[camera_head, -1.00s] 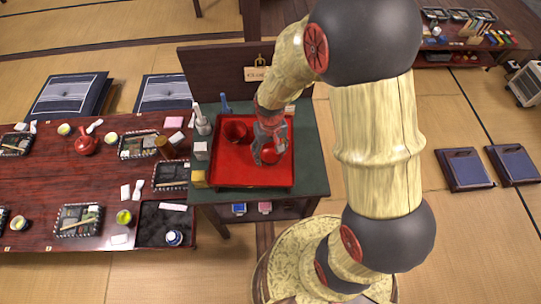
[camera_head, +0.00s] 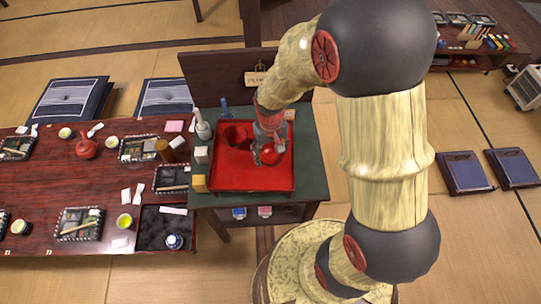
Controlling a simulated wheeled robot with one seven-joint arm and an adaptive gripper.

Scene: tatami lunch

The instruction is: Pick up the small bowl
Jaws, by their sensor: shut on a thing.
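My gripper (camera_head: 268,153) points down over the red tray (camera_head: 225,177) on the green-topped stand. It is shut on a small red bowl (camera_head: 270,156), whose body shows partly between and behind the fingers. I cannot tell whether the bowl is clear of the tray. Another red bowl (camera_head: 235,135) sits on the tray to the left of my gripper.
A dark panel (camera_head: 215,75) rises behind the stand. A low table (camera_head: 60,190) with lunch trays and a red teapot (camera_head: 86,149) is at left.

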